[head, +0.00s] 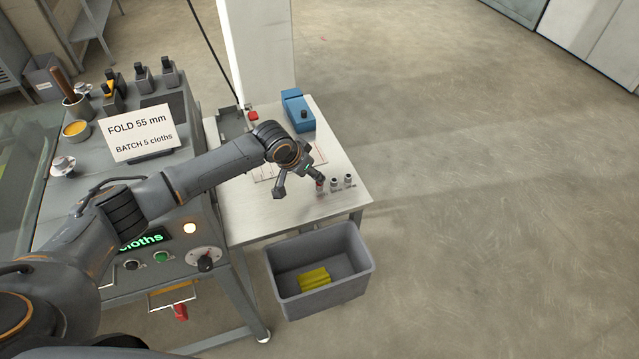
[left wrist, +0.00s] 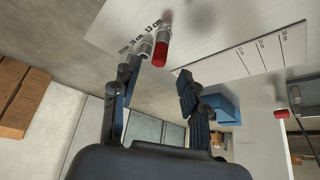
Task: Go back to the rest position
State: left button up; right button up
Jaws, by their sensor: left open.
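My left gripper (head: 299,187) is open above the front part of the light side table (head: 235,220). It also shows in the left wrist view (left wrist: 158,78), with its two fingers spread apart. A small metal cylinder with a red end (left wrist: 161,52) shows beyond the fingertips, and nothing is visibly clamped. In the head view two small grey cylinders (head: 348,180) stand just right of the gripper, and a reddish one is partly hidden by a finger. My right gripper is not in view.
A grey bin (head: 320,303) with yellow cloths (head: 314,278) stands on the floor before the side table. A blue device (head: 298,110) is at the table's back. A machine with a fold sign (head: 140,133) is at left. The floor at right is clear.

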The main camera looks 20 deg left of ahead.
pick_arm(q)
jog(key=v, duration=0.6)
jog(key=s+d+f+m+h, duration=0.1)
jog(key=s+d+f, duration=0.2)
jog(key=s+d, duration=0.35)
jog(key=s+d+f+h, duration=0.15)
jog(key=s+d, duration=0.25)
jog(key=s, duration=0.6)
jog(key=s+a+f+n+g+y, duration=0.1)
jog(key=s+a+n+y, duration=0.1)
jog(key=s+a, duration=0.55)
jog(key=s+a+n+g+y, duration=0.1)
jog(key=s+a+n+y, duration=0.2)
jog(key=s, duration=0.7)
notch_tip(320, 180, down, 32)
jog(key=s+m+g+b, duration=0.1)
jog(key=b, duration=0.5)
jog(key=s+a+f+b, duration=0.2)
jog(key=s+f, duration=0.6)
jog(key=f, duration=0.2)
jog(key=s+a+f+g+b, duration=0.1)
jog(key=s+f+b, duration=0.1)
jog(key=s+f, duration=0.7)
notch_tip(320, 180, down, 2)
jog(key=shift+a+f+m+b, duration=0.15)
jog(key=shift+a+m+b, duration=0.15)
jog(key=shift+a+b, duration=0.1)
